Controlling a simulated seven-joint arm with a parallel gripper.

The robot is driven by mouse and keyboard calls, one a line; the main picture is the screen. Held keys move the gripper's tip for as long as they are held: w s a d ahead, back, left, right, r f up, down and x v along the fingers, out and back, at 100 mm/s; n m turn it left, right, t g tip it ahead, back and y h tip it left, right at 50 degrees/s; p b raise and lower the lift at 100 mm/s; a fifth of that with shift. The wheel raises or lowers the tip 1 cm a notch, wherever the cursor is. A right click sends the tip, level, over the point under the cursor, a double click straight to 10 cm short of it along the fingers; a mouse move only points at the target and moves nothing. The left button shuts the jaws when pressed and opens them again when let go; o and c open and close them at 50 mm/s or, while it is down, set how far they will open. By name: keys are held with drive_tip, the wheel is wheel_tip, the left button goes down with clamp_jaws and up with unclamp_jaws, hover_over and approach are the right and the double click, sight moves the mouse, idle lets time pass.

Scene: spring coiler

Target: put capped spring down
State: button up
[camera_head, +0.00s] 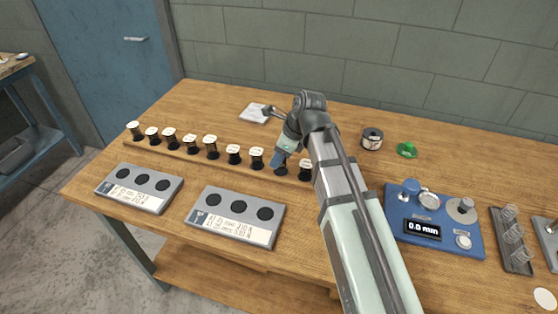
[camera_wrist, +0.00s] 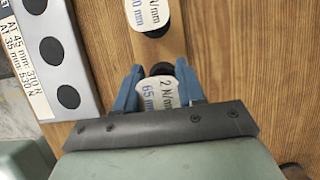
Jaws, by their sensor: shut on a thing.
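My gripper (camera_wrist: 160,93) points down over the row of capped springs and is shut on one capped spring (camera_wrist: 158,92). In the wrist view its white label reads "2 N/mm" and "65 mm", and blue fingers stand on both sides of it. A dark round end (camera_wrist: 160,69) shows just beyond the label. In the head view my gripper (camera_head: 281,163) is at the wooden rail (camera_head: 170,157), between a white-topped spring (camera_head: 256,157) on the left and another (camera_head: 305,169) on the right. I cannot tell whether the held spring touches the rail.
Two grey plates with dark round holes lie in front, one at left (camera_head: 152,203) and one nearer the middle (camera_head: 250,238). A blue gauge with a display (camera_head: 448,249) lies at right. A spool (camera_head: 372,139) and a green item (camera_head: 407,150) stand behind.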

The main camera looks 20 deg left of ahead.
wheel_tip(320, 180, up, 7)
drive_tip(key=shift+r, duration=0.1)
hover_over(259, 110)
drive_tip(key=s+d, duration=0.1)
drive_tip(key=d, duration=0.2)
drive_tip(key=shift+w+a, duration=0.55)
drive_tip(key=shift+w, duration=0.05)
drive_tip(key=shift+f, duration=4.45)
drive_tip(key=shift+f, duration=0.1)
drive_tip(key=o, duration=1)
drive_tip(key=shift+o, duration=0.2)
drive_tip(key=v, duration=1.2)
